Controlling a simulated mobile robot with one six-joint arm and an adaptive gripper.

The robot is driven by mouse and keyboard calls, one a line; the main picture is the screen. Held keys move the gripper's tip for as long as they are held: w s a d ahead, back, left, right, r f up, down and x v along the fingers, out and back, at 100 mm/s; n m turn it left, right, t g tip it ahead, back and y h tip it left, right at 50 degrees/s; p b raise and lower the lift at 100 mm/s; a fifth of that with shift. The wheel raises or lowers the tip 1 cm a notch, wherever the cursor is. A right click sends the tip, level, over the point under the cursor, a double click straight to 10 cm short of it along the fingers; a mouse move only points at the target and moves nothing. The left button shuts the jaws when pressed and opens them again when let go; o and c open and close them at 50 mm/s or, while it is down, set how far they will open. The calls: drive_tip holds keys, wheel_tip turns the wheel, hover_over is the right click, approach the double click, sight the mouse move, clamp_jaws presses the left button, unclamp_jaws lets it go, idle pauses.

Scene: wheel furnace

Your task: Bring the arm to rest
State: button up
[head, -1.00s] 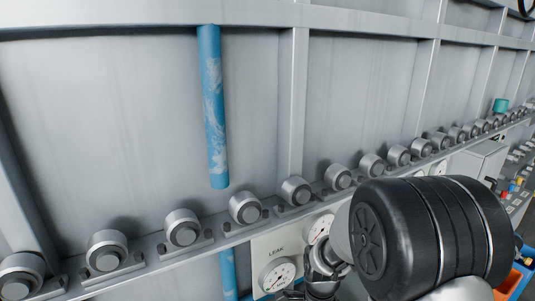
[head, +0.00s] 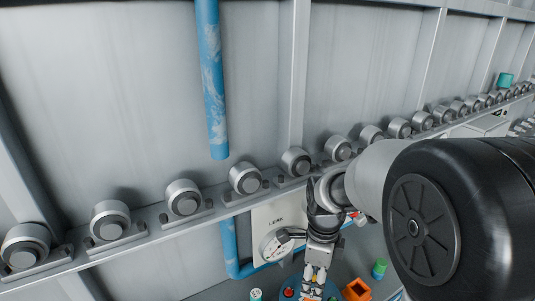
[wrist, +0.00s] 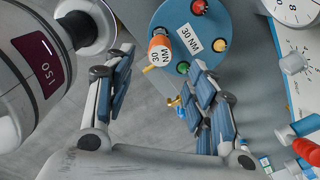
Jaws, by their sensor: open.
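My gripper (head: 315,285) hangs low at the bottom of the head view, in front of the wall with the gauge. In the wrist view my gripper (wrist: 160,65) is open, its two padded fingers spread apart with no thing held between them. Past the fingertips is a round blue stand (wrist: 222,18) labelled 30 NM, with small coloured knobs.
A row of metal rollers (head: 245,178) runs along a rail on the grey wall. A blue pipe (head: 212,90) hangs above it. A gauge (head: 276,244) is below. A grey-white cylinder marked 150 (wrist: 35,65) is close on the left. An orange bin (head: 356,290) stands low.

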wheel_tip(320, 180, up, 2)
drive_tip(key=shift+r, duration=0.1)
drive_tip(key=s+d+r+n+t, duration=0.1)
drive_tip(key=s+r+n, duration=0.4)
drive_tip(key=s+n, duration=0.5)
drive_tip(key=s+d+r+n+t, duration=0.1)
drive_tip(key=s+r+n+t, duration=0.2)
drive_tip(key=s+r+n, duration=0.3)
drive_tip(key=s+n, duration=0.4)
drive_tip(key=n, duration=0.1)
drive_tip(key=shift+d+n+t, duration=0.3)
drive_tip(key=shift+d+n, duration=0.1)
drive_tip(key=shift+w, duration=0.1)
